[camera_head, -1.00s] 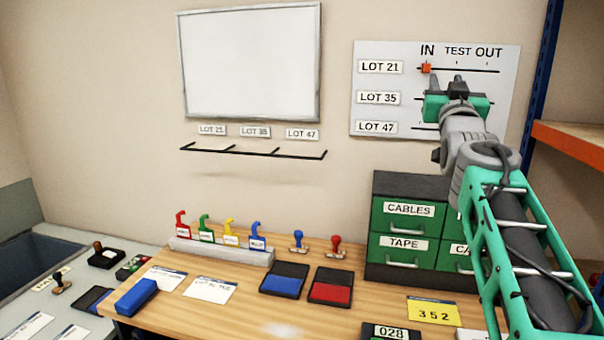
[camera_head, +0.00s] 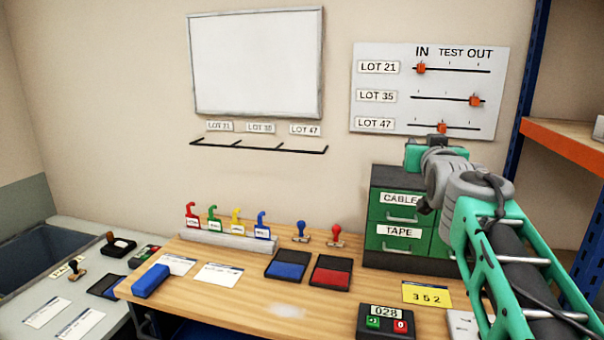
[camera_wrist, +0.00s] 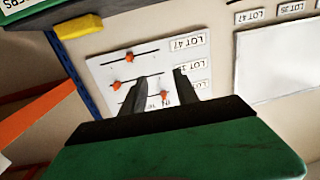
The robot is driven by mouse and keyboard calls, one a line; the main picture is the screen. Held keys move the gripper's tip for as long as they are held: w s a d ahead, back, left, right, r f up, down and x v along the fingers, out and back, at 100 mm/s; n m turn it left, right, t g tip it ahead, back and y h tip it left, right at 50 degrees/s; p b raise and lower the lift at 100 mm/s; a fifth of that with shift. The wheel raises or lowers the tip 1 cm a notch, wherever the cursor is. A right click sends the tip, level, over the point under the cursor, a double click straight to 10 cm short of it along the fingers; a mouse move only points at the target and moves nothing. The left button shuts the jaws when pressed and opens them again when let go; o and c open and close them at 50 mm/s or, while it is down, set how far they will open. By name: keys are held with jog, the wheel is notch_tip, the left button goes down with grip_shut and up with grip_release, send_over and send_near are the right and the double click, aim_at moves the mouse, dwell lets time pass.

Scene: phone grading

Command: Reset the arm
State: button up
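My gripper (camera_head: 436,138) is in front of the lower edge of the status board (camera_head: 400,112), above the green drawer cabinet (camera_head: 399,216). In the wrist view its two dark fingers (camera_wrist: 160,88) stand apart with nothing between them, so it is open and empty. The board also shows beyond the fingers (camera_wrist: 103,69). Its orange sliders show: LOT 21 (camera_head: 421,68) at IN, LOT 35 (camera_head: 475,101) toward OUT, LOT 47 (camera_head: 442,127) near the middle. My arm reaches in from the lower right and covers part of the cabinet.
The wooden bench (camera_head: 230,300) holds a rack of coloured tags (camera_head: 228,240), blue (camera_head: 287,267) and red (camera_head: 331,275) ink pads, stamps, a yellow 352 card (camera_head: 427,294) and the 028 button box (camera_head: 386,322). An orange-edged shelf (camera_head: 566,141) stands at right. A whiteboard (camera_head: 257,62) hangs at left.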

jog(key=s+a+f+n+g+y+p, duration=0.1)
jog(key=s+a+f+g, duration=0.3)
jog(key=f, duration=0.5)
jog(key=s+a+f+g+y+p, duration=0.1)
jog(key=s+a+f+g, duration=0.15)
jog(key=s+f, duration=0.5)
jog(key=s+a+f+g, duration=0.2)
jog(key=s+f+g, duration=0.2)
jog(key=s+f, duration=0.6)
jog(key=s+a+f+n+g+y, duration=0.1)
jog(key=s+a+f+g, duration=0.2)
jog(key=s+f, duration=0.6)
jog(key=shift+s+a+f+g+p, duration=0.15)
jog(key=shift+s+f+g+p, duration=0.25)
jog(key=shift+f, duration=0.1)
